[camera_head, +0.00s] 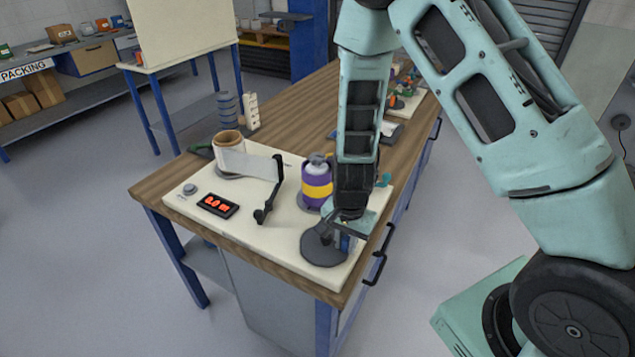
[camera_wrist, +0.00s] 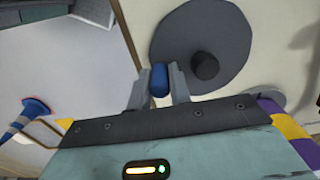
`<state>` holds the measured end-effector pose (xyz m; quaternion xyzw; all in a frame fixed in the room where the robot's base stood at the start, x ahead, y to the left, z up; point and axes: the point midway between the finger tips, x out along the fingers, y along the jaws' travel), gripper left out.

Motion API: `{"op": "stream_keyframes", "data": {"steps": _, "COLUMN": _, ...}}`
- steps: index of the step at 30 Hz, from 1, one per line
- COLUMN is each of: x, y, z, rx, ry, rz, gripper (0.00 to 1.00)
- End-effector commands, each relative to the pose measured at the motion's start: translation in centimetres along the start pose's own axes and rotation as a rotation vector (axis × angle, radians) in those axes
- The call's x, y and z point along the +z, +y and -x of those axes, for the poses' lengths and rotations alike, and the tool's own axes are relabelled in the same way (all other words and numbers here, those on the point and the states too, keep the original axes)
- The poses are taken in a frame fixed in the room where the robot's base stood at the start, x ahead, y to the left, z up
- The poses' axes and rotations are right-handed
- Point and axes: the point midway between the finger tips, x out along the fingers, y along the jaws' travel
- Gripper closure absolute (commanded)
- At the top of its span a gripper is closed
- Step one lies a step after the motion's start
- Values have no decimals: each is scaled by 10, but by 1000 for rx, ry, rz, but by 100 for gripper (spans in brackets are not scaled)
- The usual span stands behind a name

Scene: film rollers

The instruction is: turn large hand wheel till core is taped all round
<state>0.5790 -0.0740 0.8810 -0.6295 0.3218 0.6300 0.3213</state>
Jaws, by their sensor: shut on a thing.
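The large hand wheel, a dark grey disc (camera_head: 322,250), lies flat at the near right corner of the cream board. The wrist view shows its disc (camera_wrist: 200,30) with a dark raised hub (camera_wrist: 205,66). My gripper (camera_head: 345,240) is over the wheel's right side, pointing down. It is shut on a blue upright handle (camera_wrist: 160,80) near the disc's edge. A purple cylinder with a yellow band and grey top (camera_head: 317,187) stands behind the wheel; I cannot tell how far the band goes round. A brown cardboard core (camera_head: 228,138) with white film stands at the back left.
White film (camera_head: 250,164) stretches from the roll to a black arm (camera_head: 270,190). A display (camera_head: 217,205) with red digits and a small grey knob (camera_head: 189,190) are at the board's left.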

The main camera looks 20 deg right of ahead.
Motion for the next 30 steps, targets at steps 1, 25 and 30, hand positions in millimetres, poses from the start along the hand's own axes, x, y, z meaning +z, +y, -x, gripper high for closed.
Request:
{"op": "stream_keyframes", "data": {"steps": 1, "x": -5, "y": -2, "z": 1, "rx": -6, "ry": 6, "rz": -1, "gripper": 91}}
{"op": "stream_keyframes", "data": {"steps": 25, "x": -10, "y": -2, "z": 0, "rx": -4, "ry": 3, "rz": 2, "gripper": 61}}
{"op": "stream_keyframes", "data": {"steps": 30, "x": -9, "y": -2, "z": 0, "rx": -4, "ry": 2, "rz": 3, "gripper": 36}}
